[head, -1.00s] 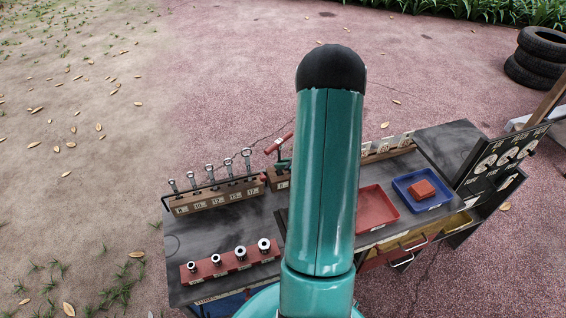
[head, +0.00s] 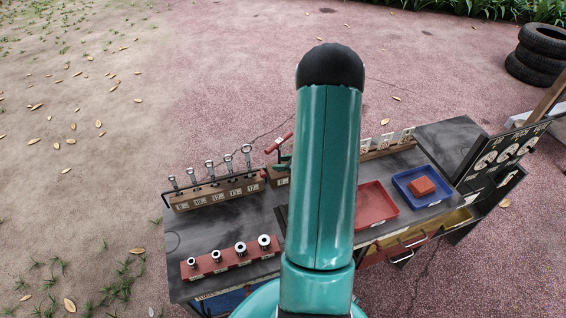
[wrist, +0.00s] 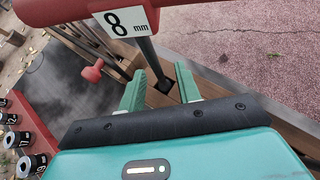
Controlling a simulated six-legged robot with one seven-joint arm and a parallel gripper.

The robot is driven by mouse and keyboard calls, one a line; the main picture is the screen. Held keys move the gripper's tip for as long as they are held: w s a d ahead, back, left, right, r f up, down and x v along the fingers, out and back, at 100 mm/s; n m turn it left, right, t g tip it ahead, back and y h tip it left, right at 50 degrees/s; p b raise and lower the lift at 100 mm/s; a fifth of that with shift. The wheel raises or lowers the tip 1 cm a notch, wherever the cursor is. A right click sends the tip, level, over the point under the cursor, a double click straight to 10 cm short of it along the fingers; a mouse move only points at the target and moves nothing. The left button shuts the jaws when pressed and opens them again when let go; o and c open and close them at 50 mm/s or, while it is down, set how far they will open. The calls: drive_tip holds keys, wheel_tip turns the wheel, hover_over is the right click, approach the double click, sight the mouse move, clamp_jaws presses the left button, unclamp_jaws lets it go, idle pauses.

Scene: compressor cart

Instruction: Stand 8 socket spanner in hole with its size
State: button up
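The 8 socket spanner has a red cross handle (wrist: 75,10) with a white "8 mm" label. In the wrist view its dark shaft (wrist: 149,55) runs down to a dark square hole (wrist: 164,86) in a wooden block (wrist: 203,112), and its lower end appears to be in that hole. The red handle (head: 279,143) also shows in the head view, left of my arm. My gripper (wrist: 160,78) has its green fingers spread apart, one on each side of the shaft in the picture, with gaps visible. The hole's size label is not readable.
A wooden rack (head: 215,197) of several ring spanners stands left of the block. A red rail (head: 229,260) with several sockets lies at the front left. Red (head: 378,208) and blue (head: 405,203) trays are on the right. A small red knob (wrist: 93,70) is near my gripper.

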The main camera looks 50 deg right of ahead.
drive_tip(key=v, duration=1.3)
drive_tip(key=shift+s+r, duration=0.25)
drive_tip(key=shift+s, duration=0.05)
